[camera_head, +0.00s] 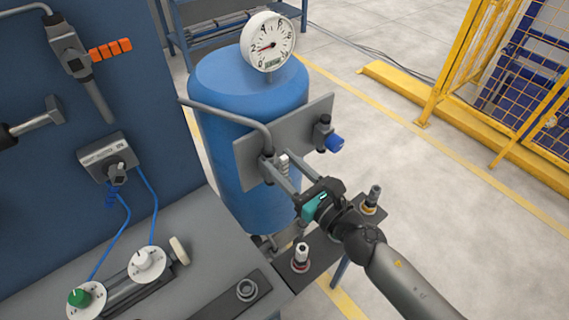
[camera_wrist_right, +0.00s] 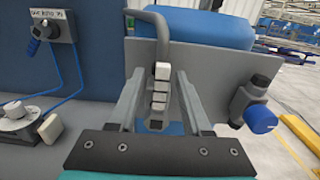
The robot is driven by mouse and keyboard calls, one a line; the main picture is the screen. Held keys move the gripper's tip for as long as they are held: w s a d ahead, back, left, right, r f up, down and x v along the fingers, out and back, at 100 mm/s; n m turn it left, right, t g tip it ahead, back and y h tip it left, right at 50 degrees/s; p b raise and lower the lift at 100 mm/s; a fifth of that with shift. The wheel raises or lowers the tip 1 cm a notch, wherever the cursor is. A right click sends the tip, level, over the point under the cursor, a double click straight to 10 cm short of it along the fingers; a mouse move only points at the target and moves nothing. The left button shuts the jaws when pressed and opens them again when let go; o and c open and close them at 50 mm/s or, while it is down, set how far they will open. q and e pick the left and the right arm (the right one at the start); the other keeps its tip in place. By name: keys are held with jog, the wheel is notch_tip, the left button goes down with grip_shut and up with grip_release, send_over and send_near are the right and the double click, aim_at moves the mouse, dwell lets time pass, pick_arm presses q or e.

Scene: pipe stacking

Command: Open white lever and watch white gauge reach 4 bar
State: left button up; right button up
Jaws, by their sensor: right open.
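The white gauge (camera_head: 268,41) stands on top of the blue tank (camera_head: 245,80). Its red needle points left, near the 2; the exact reading is too small to tell. The white lever (camera_wrist_right: 160,85) is upright on the pipe valve in front of the grey plate (camera_wrist_right: 215,65); it also shows in the head view (camera_head: 284,160). My right gripper (camera_head: 279,168) is open, its fingers reaching to the valve. In the right wrist view the gripper (camera_wrist_right: 159,80) has one finger on each side of the lever, with gaps visible. My left gripper is not in view.
A valve with a blue knob (camera_head: 333,142) sits on the plate's right. A grey pipe (camera_head: 225,113) runs to the lever valve. A workbench (camera_head: 205,240) with green and white knobs is at lower left, a tool board (camera_head: 130,60) behind it. A yellow fence (camera_head: 440,85) stands at right.

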jog(key=b+v, duration=0.5)
jog(key=v, duration=1)
jog(key=shift+d+r, duration=0.1)
jog(key=shift+d, duration=0.05)
dwell(0.5)
